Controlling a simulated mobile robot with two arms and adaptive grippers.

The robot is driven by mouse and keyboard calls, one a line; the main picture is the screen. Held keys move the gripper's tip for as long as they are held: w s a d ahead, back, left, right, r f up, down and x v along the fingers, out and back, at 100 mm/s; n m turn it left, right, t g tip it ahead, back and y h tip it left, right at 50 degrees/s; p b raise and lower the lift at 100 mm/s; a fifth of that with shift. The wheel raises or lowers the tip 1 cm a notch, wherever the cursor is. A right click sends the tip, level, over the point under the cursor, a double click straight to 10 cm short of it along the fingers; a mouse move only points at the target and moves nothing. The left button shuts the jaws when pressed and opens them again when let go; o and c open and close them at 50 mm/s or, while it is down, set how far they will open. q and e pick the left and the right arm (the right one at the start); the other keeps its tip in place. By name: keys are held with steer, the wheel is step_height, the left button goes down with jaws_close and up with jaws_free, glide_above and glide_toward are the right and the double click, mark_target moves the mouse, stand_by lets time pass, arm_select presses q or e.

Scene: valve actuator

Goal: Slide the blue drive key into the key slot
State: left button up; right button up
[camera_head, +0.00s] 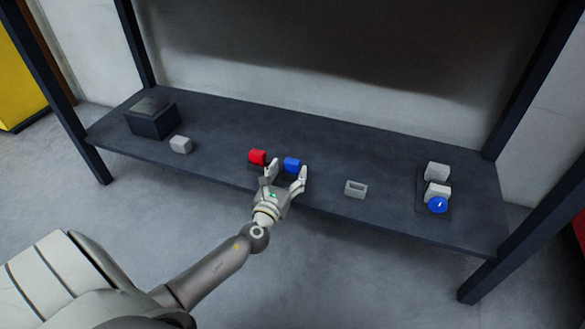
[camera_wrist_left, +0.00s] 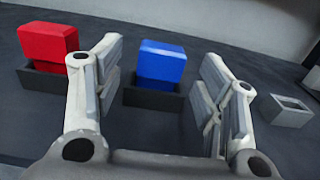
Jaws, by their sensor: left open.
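The blue drive key (camera_head: 292,165) is a blue block standing in a dark holder, near the front middle of the dark bench. In the left wrist view the blue key (camera_wrist_left: 162,62) stands upright between my open fingers, ahead of them, with its holder (camera_wrist_left: 152,97) below. My left gripper (camera_head: 286,175) is open and empty, just in front of the blue key. A grey block with a rectangular opening (camera_head: 356,188), likely the key slot, sits to the right; it also shows in the left wrist view (camera_wrist_left: 290,109). My right gripper is not in view.
A red block (camera_head: 257,157) in a similar holder stands just left of the blue key, close to my left finger. A dark box (camera_head: 151,118) and a white block (camera_head: 181,145) are at the left. White blocks (camera_head: 437,171) with a blue disc (camera_head: 437,205) are at the right.

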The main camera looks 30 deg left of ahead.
mark_target(291, 167)
arm_select(q)
steer(key=shift+b+x, duration=0.4)
steer(key=shift+x, duration=1.45)
steer(key=shift+r, duration=0.1)
steer(key=c, duration=1.2)
